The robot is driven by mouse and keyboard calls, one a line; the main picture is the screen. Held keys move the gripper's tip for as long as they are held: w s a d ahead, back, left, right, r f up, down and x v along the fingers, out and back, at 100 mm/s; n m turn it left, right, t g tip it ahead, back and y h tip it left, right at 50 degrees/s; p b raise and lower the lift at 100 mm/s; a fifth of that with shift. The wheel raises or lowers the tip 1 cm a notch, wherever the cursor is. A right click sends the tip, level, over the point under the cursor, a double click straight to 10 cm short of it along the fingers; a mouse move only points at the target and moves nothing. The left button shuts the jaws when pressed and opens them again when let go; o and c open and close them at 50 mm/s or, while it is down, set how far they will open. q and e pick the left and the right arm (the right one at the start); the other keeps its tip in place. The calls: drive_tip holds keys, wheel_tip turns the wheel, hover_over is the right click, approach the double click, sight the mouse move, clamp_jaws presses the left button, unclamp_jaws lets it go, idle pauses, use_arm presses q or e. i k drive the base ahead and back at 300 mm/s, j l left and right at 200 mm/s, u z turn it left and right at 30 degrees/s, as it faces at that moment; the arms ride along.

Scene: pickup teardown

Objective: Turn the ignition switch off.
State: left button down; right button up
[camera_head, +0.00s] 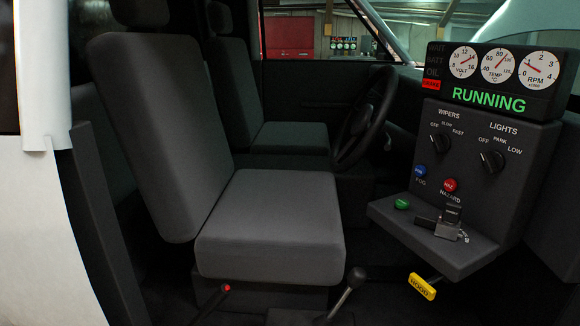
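The dash panel (432,140) stands at the right in the head view, and its display (488,100) reads RUNNING in green. A small grey block with a dark upright piece (450,222) sits on the panel's lower ledge. Its lettering is too small to read, so I cannot tell whether it is the ignition switch. A green button (401,204) is to its left. The wipers knob (440,143) and lights knob (492,161) are on the panel face above. Neither of my grippers is in view.
A grey seat (270,220) fills the middle, with a steering wheel (366,120) behind it. A yellow handle (422,287) sticks out below the ledge. A red-tipped lever (227,288) and a dark-knobbed lever (355,278) rise from the floor. The open door frame is at the left.

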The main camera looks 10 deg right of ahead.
sight(446, 231)
drive_tip(key=z, duration=1.3)
